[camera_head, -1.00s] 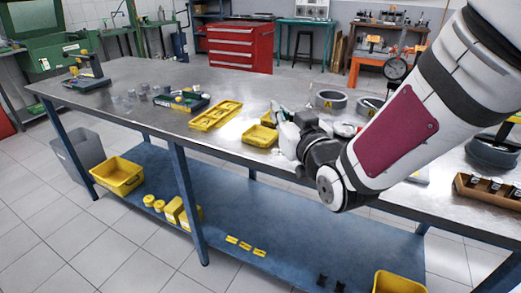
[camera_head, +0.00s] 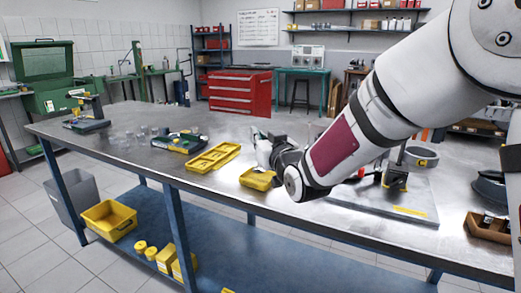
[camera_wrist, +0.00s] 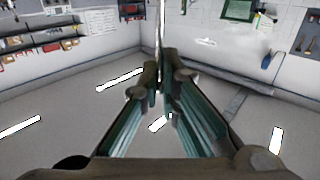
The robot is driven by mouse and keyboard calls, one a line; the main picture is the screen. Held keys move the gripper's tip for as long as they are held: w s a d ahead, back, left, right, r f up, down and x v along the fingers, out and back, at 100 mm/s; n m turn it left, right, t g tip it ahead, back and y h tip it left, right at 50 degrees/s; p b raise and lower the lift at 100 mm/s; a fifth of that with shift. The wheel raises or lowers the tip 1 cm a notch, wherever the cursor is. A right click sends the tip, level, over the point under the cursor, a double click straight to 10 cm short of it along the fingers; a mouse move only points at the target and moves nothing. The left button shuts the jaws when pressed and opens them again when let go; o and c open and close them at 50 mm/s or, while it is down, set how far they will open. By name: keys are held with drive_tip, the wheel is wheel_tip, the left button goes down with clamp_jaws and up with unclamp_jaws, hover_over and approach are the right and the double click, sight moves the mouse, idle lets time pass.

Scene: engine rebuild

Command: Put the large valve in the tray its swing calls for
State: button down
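My gripper (camera_head: 262,150) hangs over the metal workbench, just behind and above a small yellow tray (camera_head: 257,179). In the wrist view its two fingers (camera_wrist: 162,84) come nearly together around a thin upright rod (camera_wrist: 162,30), which looks like the large valve's stem. The valve's head cannot be made out. A longer yellow tray with compartments (camera_head: 211,159) lies on the bench to the left of the small one. No label or dial reading is legible.
A green and black fixture (camera_head: 181,142) and several small cylinders (camera_head: 137,135) are farther left on the bench. A yellow bin (camera_head: 108,221) is on the lower shelf.

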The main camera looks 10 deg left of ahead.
drive_tip(key=shift+w+a, duration=0.2)
drive_tip(key=shift+w, duration=0.5)
drive_tip(key=shift+f+b, duration=0.3)
drive_tip(key=shift+f, duration=1.45)
drive_tip(key=shift+f, duration=0.15)
drive_tip(key=c, duration=1.8)
unclamp_jaws()
drive_tip(key=v, duration=1.2)
drive_tip(key=shift+d, duration=0.15)
